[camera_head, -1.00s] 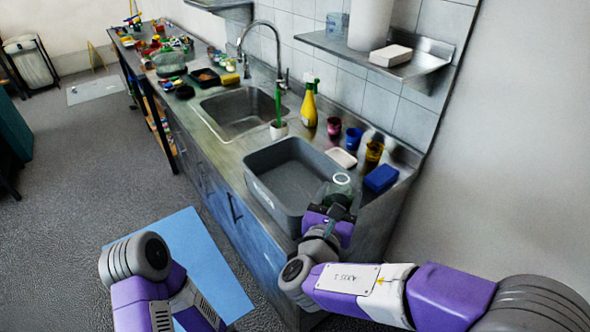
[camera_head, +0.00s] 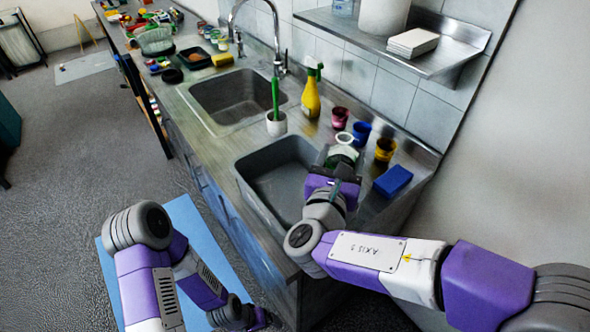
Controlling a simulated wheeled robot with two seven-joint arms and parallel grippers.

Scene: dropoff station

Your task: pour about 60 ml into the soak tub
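The soak tub appears to be the grey rectangular basin (camera_head: 277,182) at the front of the counter, and its inside looks bare. My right gripper (camera_head: 340,167) is over the tub's right end and covers that part of it. It appears shut on a pale, see-through container (camera_head: 344,152) with a white ring-shaped rim, held roughly upright. Its fingers are mostly hidden, and I cannot make out the liquid level. My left gripper (camera_head: 264,318) is low at the bottom edge, in front of the counter and away from the tub. Its finger opening is unclear.
Behind the tub stand a yellow spray bottle (camera_head: 311,97), a pink cup (camera_head: 340,118), a blue cup (camera_head: 361,133) and a yellow cup (camera_head: 385,150). A blue sponge block (camera_head: 393,181) lies right. A white pot with a green brush (camera_head: 276,124) stands between sink (camera_head: 235,98) and tub.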

